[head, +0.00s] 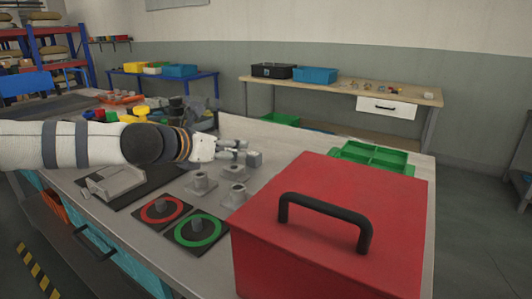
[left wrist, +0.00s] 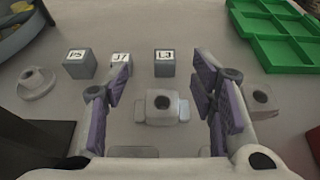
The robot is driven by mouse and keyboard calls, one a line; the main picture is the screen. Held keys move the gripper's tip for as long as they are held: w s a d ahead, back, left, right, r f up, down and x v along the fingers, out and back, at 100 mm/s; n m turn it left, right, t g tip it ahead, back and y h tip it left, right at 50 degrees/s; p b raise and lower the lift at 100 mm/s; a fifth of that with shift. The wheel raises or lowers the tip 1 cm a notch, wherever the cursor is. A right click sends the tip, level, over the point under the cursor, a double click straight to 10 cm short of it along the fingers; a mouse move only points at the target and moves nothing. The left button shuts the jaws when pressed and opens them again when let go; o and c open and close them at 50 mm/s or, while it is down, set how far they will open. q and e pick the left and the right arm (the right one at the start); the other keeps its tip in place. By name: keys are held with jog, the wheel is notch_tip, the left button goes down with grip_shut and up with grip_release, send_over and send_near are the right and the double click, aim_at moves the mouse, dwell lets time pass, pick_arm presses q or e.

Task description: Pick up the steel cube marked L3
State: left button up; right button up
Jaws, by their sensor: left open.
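The steel cube marked L3 (left wrist: 165,62) stands on the bench in the left wrist view, its label readable on top. It lies beyond my open left gripper (left wrist: 162,80), roughly in line with the gap between the purple-padded fingers and apart from them. The nearest of these, likely the L3 cube (head: 254,159), has no readable label there. My right gripper is not in view.
A cube marked P5 (left wrist: 80,64) and a partly covered cube marked J7 (left wrist: 121,62) stand left of L3. A grey socketed block (left wrist: 162,106) sits between the fingers. A green tray (left wrist: 277,35) is at upper right. A red box (head: 330,220) fills the near bench.

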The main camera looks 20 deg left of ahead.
aim_at(254, 154)
pick_arm(q)
jog(key=w+f, duration=0.2)
jog(key=w+f+b, duration=0.1)
jog(key=shift+d+f, duration=0.25)
jog(key=x, duration=0.2)
jog(key=b+x, duration=0.1)
jog(key=x, duration=0.3)
jog(key=shift+w+d, duration=0.1)
jog(key=shift+d, duration=0.3)
jog(key=shift+w+r, duration=0.1)
jog(key=shift+w, duration=0.1)
jog(key=shift+s+r, duration=0.1)
jog(key=shift+r, duration=0.05)
jog(key=shift+c, duration=0.3)
grip_shut()
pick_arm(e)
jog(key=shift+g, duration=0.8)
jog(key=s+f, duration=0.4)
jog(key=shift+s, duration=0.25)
